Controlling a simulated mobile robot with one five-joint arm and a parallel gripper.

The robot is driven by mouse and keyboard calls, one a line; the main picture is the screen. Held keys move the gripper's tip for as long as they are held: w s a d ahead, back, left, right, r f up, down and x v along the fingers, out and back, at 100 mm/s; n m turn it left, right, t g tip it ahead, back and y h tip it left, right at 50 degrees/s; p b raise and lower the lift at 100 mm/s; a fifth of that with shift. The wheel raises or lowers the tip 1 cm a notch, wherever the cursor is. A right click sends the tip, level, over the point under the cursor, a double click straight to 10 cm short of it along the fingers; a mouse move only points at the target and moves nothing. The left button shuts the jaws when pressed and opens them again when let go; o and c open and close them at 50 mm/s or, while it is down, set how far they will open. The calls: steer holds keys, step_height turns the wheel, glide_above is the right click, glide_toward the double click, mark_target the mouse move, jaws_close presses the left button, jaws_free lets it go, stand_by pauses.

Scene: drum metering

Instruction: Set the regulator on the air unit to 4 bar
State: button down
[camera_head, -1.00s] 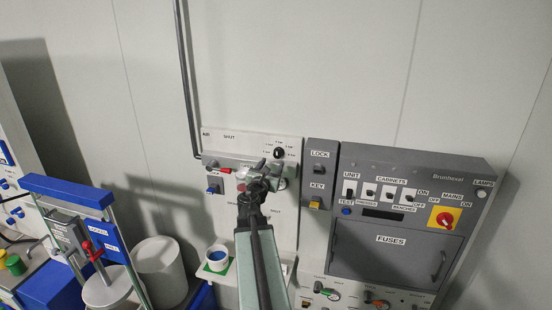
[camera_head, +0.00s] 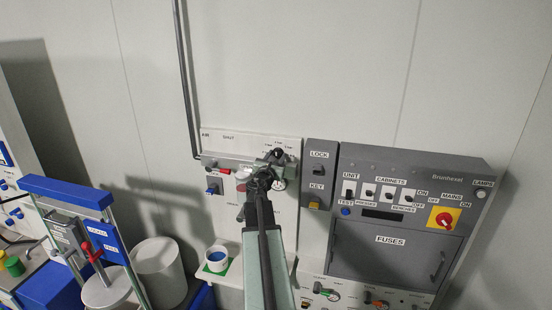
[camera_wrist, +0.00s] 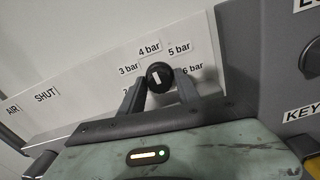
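The regulator knob (camera_wrist: 160,77) on the air unit is a round black knob with a white mark on its face. In the wrist view, labels for 3, 4, 5 and 6 bar fan around it, and one at lower left is mostly hidden. The mark looks roughly upright, near the 4 bar label (camera_wrist: 149,48); its exact setting is hard to tell. My gripper (camera_wrist: 160,84) has one finger on each side of the knob, with what look like small gaps. In the head view my gripper (camera_head: 270,164) is at the air unit panel (camera_head: 222,140), partly covering the knob's surroundings.
A pressure gauge (camera_head: 279,184) sits just below the knob, beside my wrist. The grey electrical cabinet (camera_head: 400,260) and the lock and key strip (camera_head: 318,195) stand close on the right. A blue-filled cup (camera_head: 217,257) stands on a shelf below left.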

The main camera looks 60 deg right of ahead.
steer(key=c, duration=1)
jaws_free()
steer(key=shift+c, duration=0.2)
steer(key=v, duration=0.7)
steer(key=shift+a, duration=0.35)
steer(key=shift+s, duration=0.1)
